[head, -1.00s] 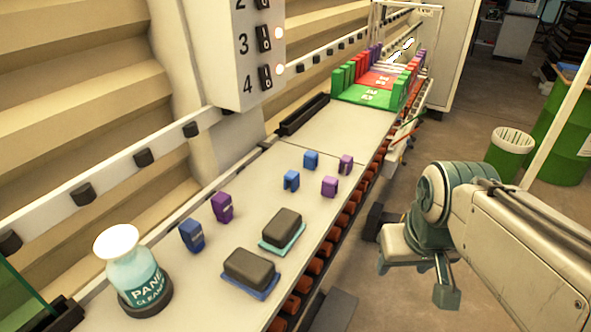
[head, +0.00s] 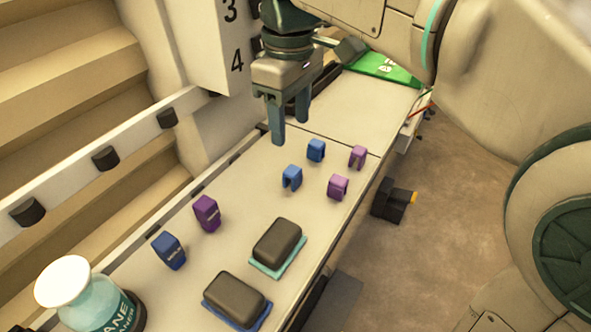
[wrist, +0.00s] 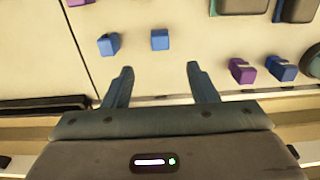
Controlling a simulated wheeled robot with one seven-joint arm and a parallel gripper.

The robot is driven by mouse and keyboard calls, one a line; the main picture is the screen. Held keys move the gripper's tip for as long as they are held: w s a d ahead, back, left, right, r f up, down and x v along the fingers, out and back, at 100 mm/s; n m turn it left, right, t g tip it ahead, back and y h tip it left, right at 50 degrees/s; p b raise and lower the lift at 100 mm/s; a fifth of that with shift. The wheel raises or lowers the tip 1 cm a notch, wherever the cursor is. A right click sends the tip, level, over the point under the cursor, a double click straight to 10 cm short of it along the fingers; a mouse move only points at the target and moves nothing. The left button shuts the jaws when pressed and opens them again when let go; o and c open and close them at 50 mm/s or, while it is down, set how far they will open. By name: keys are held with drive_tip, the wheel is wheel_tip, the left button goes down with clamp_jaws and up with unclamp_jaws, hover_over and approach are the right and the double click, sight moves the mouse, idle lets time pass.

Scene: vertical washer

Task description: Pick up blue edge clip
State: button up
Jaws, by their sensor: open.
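Two small blue edge clips stand apart on the pale bench top: a nearer one (head: 291,177) and a farther one (head: 316,150). In the wrist view they show above the finger level, the farther (wrist: 109,44) left of the nearer (wrist: 160,40). My gripper (head: 290,125) is open and empty, fingers pointing down, above the bench on the rail side of the clips. In the wrist view the nearer clip lies beyond the gap between my fingertips (wrist: 159,70). Two small pink-purple clips (head: 338,187) (head: 358,156) stand to the right of the blue ones.
A taller blue block (head: 168,250) and a purple block (head: 207,213) stand at left. Two dark sponge-like pads (head: 277,242) (head: 235,298) lie nearer me. A cleaner bottle (head: 85,300) is at lower left. A rail (head: 130,150) runs along the back.

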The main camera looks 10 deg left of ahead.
sight(290, 169)
wheel_tip(290, 169, down, 12)
drive_tip(key=shift+a+r+p, duration=0.1)
drive_tip(key=shift+r+p, duration=0.1)
drive_tip(key=shift+p, duration=0.3)
drive_tip(key=c, duration=1)
